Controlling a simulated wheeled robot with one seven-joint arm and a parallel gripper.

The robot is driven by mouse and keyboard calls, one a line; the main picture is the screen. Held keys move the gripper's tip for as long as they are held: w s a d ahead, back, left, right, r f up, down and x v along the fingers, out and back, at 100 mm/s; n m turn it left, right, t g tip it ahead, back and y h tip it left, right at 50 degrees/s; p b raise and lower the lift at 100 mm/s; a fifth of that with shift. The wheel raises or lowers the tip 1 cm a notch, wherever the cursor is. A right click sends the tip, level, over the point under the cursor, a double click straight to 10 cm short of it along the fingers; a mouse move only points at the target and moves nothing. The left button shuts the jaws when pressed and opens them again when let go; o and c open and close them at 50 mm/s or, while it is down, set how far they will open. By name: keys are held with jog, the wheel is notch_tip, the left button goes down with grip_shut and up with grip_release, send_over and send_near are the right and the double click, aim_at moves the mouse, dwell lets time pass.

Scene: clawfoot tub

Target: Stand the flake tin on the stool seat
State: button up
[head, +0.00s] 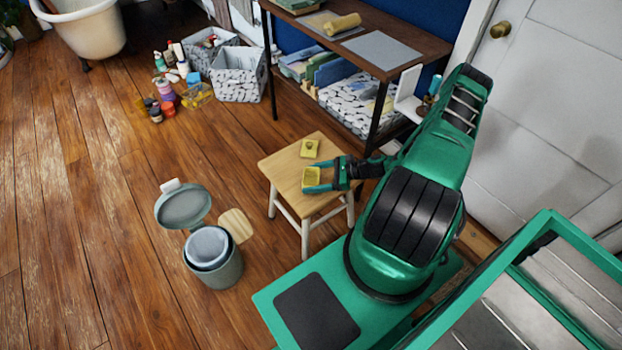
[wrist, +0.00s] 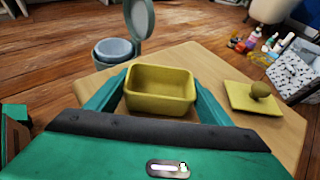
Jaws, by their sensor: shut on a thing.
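The flake tin (wrist: 160,92) is a yellow, open-topped rectangular box. My gripper (wrist: 153,92) is shut on it, with a green finger along each side. In the head view the tin (head: 312,177) is in my gripper (head: 318,181) over the wooden stool seat (head: 285,168). It looks upright; I cannot tell whether its base touches the seat (wrist: 275,142). A yellow lid with a round knob (head: 310,148) lies on the seat apart from the tin; the wrist view shows the lid (wrist: 255,97) to the tin's right.
A pedal bin (head: 213,258) with its lid raised stands left of the stool. A dark-framed shelf table (head: 415,48) stands behind it. Several bottles (head: 165,92) and patterned baskets (head: 239,74) sit on the floor farther back. The wooden floor at left is clear.

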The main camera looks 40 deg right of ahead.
jog(key=o, duration=1.9)
jog(key=shift+o, duration=0.2)
jog(key=c, duration=0.4)
jog(key=shift+o, duration=0.2)
jog(key=shift+s+d, duration=0.2)
jog(key=shift+d, duration=0.05)
jog(key=shift+v, duration=3.75)
jog(key=shift+s+d+r, duration=0.1)
jog(key=shift+s+d, duration=0.05)
jog(key=shift+d, duration=0.05)
